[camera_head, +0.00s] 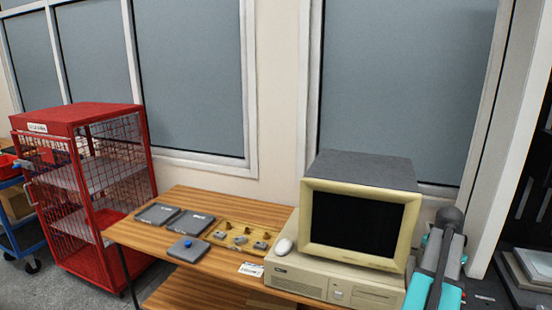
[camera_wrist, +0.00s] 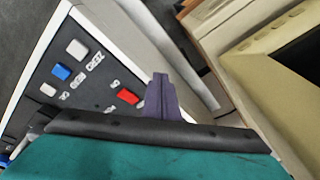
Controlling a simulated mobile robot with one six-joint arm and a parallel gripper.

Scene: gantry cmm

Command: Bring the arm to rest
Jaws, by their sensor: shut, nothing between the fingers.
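My gripper (camera_wrist: 161,95) shows in the wrist view as dark purple-grey fingers pressed together, with nothing between them. It sticks out past the black edge and teal cover of my own wrist. My arm (camera_head: 437,268), teal and grey, stands at the right of the head view, beside the computer (camera_head: 340,284) and its monitor (camera_head: 361,222). The gripper's tips cannot be made out in the head view. In the wrist view, a dark control panel (camera_wrist: 88,92) with white, blue and red buttons lies beyond the fingers; I cannot tell whether they touch it.
A red mesh cage (camera_head: 82,118) and blue trolley (camera_head: 12,230) stand left. Dark equipment (camera_head: 530,272) stands right.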

